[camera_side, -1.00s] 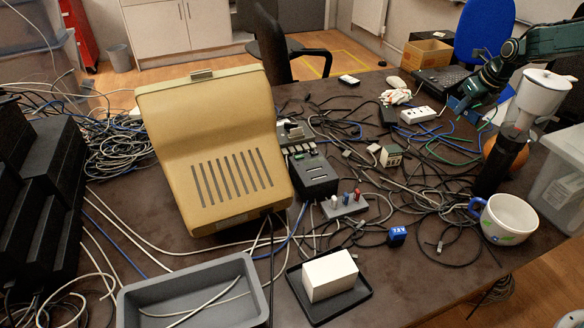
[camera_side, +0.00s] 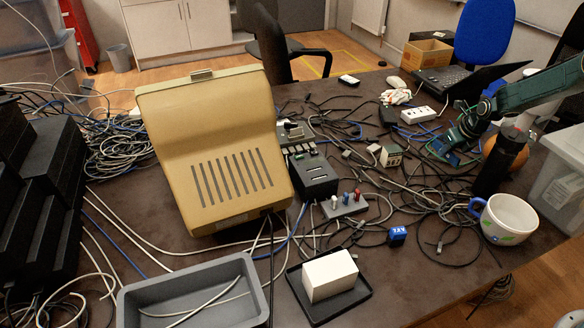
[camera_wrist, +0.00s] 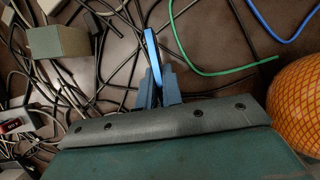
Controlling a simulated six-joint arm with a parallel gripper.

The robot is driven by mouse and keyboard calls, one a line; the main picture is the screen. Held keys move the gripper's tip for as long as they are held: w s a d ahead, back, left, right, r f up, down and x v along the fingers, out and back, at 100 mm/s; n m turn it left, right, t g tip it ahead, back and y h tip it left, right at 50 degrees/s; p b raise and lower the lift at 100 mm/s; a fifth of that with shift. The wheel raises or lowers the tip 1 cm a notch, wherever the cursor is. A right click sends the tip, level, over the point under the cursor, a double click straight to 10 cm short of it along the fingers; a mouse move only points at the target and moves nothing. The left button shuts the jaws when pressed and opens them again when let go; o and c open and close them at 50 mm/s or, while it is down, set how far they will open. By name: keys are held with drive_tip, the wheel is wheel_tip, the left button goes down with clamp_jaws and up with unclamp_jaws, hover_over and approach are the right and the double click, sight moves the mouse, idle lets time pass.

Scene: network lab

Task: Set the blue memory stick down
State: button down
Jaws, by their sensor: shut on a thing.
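My gripper (camera_side: 436,153) is low over the cables at the right of the table in the side view. In the wrist view its fingers (camera_wrist: 159,84) are shut on a slim light-blue stick, the blue memory stick (camera_wrist: 152,48), which points away from them. Dark tabletop and cables lie beneath it. Whether the stick touches them I cannot tell. In the side view the stick is too small to make out. A grey holder (camera_side: 344,211) at the middle of the table has white, blue and red sticks standing in it.
A dark cylinder (camera_side: 497,167), an orange patterned ball (camera_wrist: 296,103) and a mug (camera_side: 508,218) stand close to my arm. A small grey-green box (camera_side: 391,156) is left of my gripper. A green cable (camera_wrist: 215,71) curves right of the fingers. Bare tabletop shows between cables.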

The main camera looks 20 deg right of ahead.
sight(452, 153)
drive_tip(key=shift+f, duration=2.25)
drive_tip(key=shift+f, duration=0.1)
drive_tip(key=c, duration=1.6)
unclamp_jaws()
drive_tip(key=shift+o, duration=0.2)
drive_tip(key=shift+v, duration=3.9)
